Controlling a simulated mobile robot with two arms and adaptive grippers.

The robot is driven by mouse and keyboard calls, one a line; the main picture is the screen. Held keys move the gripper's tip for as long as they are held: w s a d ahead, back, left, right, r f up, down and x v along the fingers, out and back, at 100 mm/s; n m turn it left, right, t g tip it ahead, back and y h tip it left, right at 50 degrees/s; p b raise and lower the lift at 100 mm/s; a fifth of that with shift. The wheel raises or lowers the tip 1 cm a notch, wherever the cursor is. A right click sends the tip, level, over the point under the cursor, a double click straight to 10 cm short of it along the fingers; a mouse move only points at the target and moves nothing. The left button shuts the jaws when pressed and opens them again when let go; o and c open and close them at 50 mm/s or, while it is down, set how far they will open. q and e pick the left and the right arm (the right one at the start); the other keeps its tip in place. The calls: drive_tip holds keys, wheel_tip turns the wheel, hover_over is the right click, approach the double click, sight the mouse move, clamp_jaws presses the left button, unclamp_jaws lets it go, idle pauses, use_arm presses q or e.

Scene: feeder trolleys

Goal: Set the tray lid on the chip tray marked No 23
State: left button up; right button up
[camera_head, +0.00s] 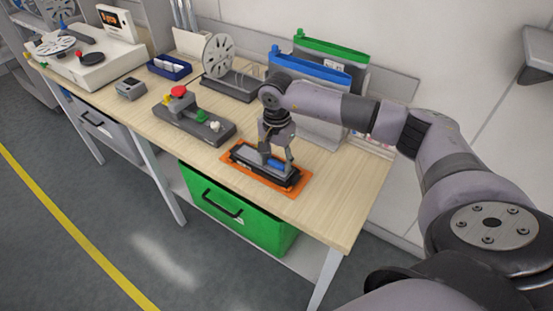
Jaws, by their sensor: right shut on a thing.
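My right gripper (275,158) reaches down over the bench, shut on a dark thing with a blue top that looks like the tray lid (278,168). Below it is a black tray (262,175), which appears to be the chip tray, on an orange mat (296,190). The fingers cover part of both, and I cannot tell whether the lid rests on the tray or is held just above it. No No 23 marking is readable. My left gripper is not in view.
A control box (195,124) with a red button stands left of the mat. A reel on a stand (218,56) and blue and green folders (322,69) stand behind. A green drawer (236,209) is under the wooden bench (335,200). The bench right of the mat is clear.

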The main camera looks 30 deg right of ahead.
drive_tip(key=o, duration=1.2)
drive_tip(key=shift+o, duration=0.2)
drive_tip(key=shift+r, duration=0.1)
drive_tip(key=shift+r+p, duration=1.55)
drive_tip(key=shift+r, duration=1.4)
